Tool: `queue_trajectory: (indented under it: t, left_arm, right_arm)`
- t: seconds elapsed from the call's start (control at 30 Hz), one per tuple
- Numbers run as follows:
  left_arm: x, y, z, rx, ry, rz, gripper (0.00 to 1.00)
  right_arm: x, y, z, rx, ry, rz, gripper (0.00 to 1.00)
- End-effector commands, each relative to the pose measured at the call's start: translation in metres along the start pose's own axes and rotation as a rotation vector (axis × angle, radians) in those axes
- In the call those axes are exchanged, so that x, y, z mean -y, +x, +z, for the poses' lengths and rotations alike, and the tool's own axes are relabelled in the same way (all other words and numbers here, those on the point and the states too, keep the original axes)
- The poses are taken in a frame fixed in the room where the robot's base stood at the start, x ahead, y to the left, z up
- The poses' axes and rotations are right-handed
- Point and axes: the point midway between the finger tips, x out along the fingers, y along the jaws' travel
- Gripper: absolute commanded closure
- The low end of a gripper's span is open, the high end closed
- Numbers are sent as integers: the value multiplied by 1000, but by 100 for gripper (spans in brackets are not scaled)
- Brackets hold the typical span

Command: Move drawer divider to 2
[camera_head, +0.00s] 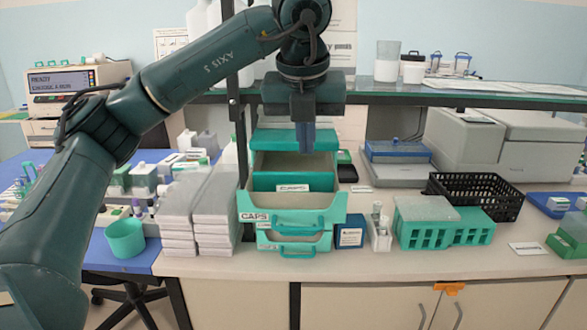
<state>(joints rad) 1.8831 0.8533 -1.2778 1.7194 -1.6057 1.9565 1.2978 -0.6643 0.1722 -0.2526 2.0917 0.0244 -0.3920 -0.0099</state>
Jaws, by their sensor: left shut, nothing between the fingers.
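A teal drawer unit stands on the bench in the middle of the head view. Its upper drawer (252,216) is pulled out and has a "CAPS" label on its front. A teal divider (270,181) with a small white label stands upright across the inside of this drawer. The label text is too small to read surely. My left gripper (305,146) points down above the rear part of the open drawer, behind the divider. Its fingers are together and hold nothing. Whether the fingertips touch anything is unclear. No slot numbers are readable. My right gripper is not in view.
Stacks of grey-white trays (213,208) stand close left of the drawer unit. A small blue box (349,231) and teal racks (425,228) are to its right, with a black basket (486,193) behind. A glass shelf (405,95) runs behind the gripper.

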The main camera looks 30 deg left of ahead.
Motion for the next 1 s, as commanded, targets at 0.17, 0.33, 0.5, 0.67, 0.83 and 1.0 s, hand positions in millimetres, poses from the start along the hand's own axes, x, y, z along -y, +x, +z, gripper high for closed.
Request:
queue_trajectory:
  t: [0.17,0.33,0.5,0.67,0.83,1.0]
  left_arm:
    - [-20,-12,11,54,-74,58,100]
    - [-22,11,11,51,-72,60,100]
    - [-23,41,12,49,-71,58,100]
    - [-25,63,15,52,-71,58,100]
    - [-26,79,16,54,-70,57,100]
    - [-25,84,16,55,-69,55,100]
  right_arm:
    - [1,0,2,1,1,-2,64]
    - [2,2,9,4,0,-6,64]
    - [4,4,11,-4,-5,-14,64]
    - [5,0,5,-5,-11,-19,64]
    - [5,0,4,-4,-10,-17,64]
    - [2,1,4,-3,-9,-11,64]
